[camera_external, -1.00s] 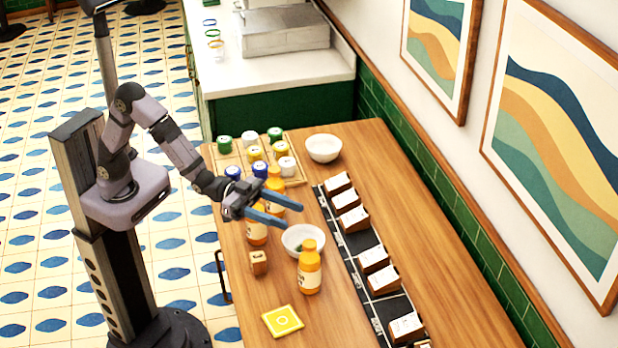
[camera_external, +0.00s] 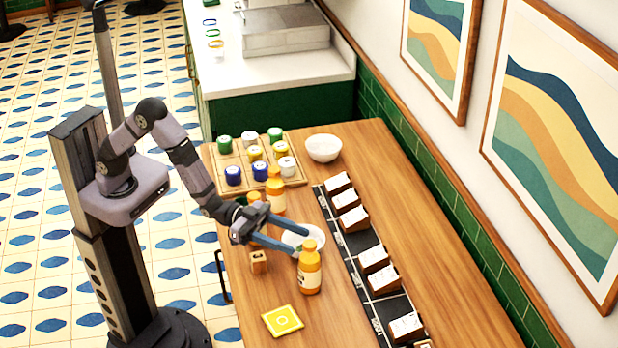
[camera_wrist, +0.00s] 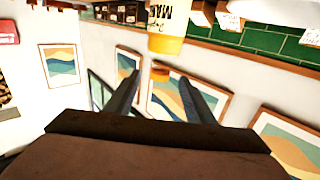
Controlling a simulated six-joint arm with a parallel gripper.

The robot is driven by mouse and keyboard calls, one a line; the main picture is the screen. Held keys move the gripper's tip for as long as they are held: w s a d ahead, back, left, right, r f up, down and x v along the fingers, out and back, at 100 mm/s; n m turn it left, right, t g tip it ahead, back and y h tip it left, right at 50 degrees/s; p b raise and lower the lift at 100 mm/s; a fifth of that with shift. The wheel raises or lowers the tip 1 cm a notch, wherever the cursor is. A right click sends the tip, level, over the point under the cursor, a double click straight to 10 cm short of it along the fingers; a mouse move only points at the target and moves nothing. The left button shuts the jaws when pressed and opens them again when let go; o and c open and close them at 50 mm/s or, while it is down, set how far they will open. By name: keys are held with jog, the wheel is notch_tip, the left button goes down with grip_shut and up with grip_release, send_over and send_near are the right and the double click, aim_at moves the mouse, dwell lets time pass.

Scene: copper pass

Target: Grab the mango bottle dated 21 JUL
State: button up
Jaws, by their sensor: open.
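An orange bottle (camera_external: 310,276) with a pale label stands upright near the middle of the table in the external view. Its date is not readable. My gripper (camera_external: 304,243) is open, with its blue fingers reaching toward the bottle's upper part from the left. I cannot tell whether they touch it. In the wrist view, a labelled orange-yellow bottle (camera_wrist: 166,45) shows at the top, beyond my open fingers (camera_wrist: 162,88); the label is cut off. More orange bottles (camera_external: 275,196) stand farther back, one partly hidden by my arm.
A white bowl (camera_external: 316,233) sits just behind the fingers. A small wooden block (camera_external: 259,262) and a yellow square card (camera_external: 283,321) lie nearby. A wooden tray (camera_external: 293,182) of jars and another bowl (camera_external: 323,148) are at the back. A dark strip (camera_external: 336,227) with several small boxes runs at right.

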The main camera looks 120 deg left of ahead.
aim_at(304, 243)
jog(key=shift+w+p, duration=1)
jog(key=shift+w, duration=1.9)
grip_shut()
jog(key=shift+r, duration=0.1)
